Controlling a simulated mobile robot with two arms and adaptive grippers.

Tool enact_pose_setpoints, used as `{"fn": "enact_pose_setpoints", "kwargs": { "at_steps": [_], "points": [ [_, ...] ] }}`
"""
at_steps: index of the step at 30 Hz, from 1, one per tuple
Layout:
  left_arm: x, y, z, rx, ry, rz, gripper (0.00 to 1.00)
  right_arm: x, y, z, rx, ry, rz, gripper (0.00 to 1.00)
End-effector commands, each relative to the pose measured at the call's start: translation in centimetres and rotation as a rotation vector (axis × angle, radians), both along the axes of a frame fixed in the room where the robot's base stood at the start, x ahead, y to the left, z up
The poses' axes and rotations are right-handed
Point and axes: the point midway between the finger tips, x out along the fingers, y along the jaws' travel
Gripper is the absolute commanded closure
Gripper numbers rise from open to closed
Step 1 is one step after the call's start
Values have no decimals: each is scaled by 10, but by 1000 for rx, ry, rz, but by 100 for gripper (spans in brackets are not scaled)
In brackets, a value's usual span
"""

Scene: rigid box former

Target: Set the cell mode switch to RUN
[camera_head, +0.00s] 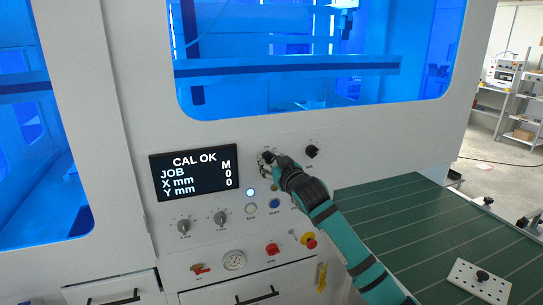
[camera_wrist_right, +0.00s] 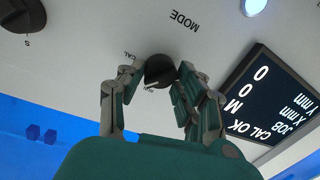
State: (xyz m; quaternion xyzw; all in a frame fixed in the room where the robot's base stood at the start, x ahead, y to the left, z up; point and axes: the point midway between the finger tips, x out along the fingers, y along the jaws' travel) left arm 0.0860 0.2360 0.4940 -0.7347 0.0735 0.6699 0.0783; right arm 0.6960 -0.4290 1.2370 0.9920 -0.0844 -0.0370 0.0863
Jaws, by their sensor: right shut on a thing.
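The mode switch is a black round knob (camera_wrist_right: 159,70) on the white panel, with MODE printed beside it and CAL at its edge in the right wrist view. A small light mark shows on the knob near a second label that is too small to read. My right gripper (camera_wrist_right: 155,80) has its fingers on both sides of the knob and is shut on it. In the head view my right gripper (camera_head: 271,164) is at the panel, right of the display, and mostly hides the knob. My left gripper is in neither view.
A black display (camera_head: 194,172) reads CAL OK, with JOB M and X and Y at 0. Another black knob (camera_head: 312,151) sits to the right. Dials, buttons, a gauge (camera_head: 233,260) and a red-yellow button (camera_head: 309,240) lie below. A green table (camera_head: 420,225) stands at right.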

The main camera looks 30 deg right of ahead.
Motion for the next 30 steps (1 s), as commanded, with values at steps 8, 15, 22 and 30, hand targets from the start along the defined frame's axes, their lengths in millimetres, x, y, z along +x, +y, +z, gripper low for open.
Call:
{"fn": "enact_pose_setpoints", "kwargs": {
  "at_steps": [8,15,22,30],
  "points": [
    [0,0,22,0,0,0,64,0,0,4,-258,63,-1,98],
    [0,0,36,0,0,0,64,0,1,3,-471,113,0,98],
    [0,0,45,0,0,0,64,0,1,3,-637,152,0,98],
    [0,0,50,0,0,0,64,1,2,2,-757,180,0,98]
  ]
}}
